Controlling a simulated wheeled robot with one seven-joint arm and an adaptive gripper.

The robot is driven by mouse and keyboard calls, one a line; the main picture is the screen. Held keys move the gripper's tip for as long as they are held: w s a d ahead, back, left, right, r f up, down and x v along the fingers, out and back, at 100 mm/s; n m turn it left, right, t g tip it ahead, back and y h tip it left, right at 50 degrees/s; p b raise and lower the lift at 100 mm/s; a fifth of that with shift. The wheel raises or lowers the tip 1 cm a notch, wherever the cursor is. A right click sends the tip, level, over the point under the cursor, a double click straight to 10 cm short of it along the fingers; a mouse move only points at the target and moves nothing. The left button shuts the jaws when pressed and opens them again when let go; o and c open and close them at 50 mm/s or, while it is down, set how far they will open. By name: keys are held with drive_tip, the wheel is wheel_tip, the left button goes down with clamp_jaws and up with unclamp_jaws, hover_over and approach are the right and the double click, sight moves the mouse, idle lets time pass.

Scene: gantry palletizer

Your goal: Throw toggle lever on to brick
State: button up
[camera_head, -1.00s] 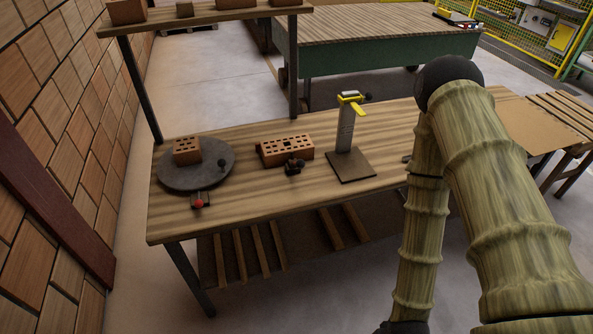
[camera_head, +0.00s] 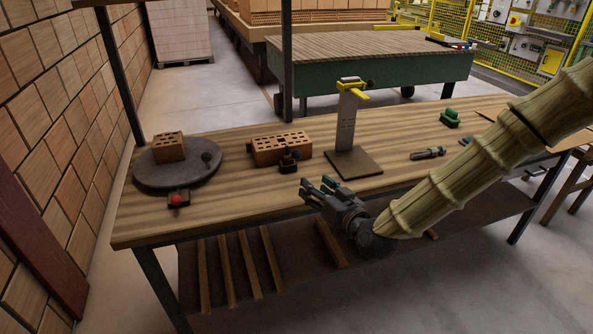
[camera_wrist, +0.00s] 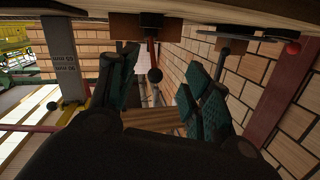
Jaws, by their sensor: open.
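The holed brick (camera_head: 283,149) lies on the workbench (camera_head: 235,205). A small dark toggle lever (camera_head: 290,158) with a black ball end stands at the brick's front edge. My gripper (camera_head: 318,190) is open and empty at the bench's front edge, nearer the camera and slightly right of the lever. The wrist view is upside down, with the bench along the top. There the lever's black ball (camera_wrist: 155,75) appears between my two spread fingers, farther off and apart from them. The brick (camera_wrist: 128,27) shows behind the lever's mount.
A round turntable (camera_head: 150,182) bears another brick (camera_head: 169,147), with a red button (camera_head: 177,200) in front. A post with a yellow top (camera_head: 347,112) stands on a plate right of the lever. A green item (camera_head: 450,118) and a dark tool (camera_head: 428,154) lie farther right.

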sight(300, 157)
drive_tip(key=shift+t+y, duration=0.3)
drive_tip(key=shift+t, duration=0.4)
drive_tip(key=w+a+r, duration=0.1)
drive_tip(key=w, duration=0.2)
drive_tip(key=w+a+r, duration=0.1)
drive_tip(key=w+a, duration=0.1)
drive_tip(key=w, duration=0.2)
drive_tip(key=w+a+r, duration=0.1)
drive_tip(key=w+a, duration=0.1)
drive_tip(key=w, duration=0.1)
drive_tip(key=shift+w+a+r+b, duration=0.15)
drive_tip(key=shift+w+r+b, duration=0.15)
drive_tip(key=shift+w+b, duration=0.1)
clamp_jaws()
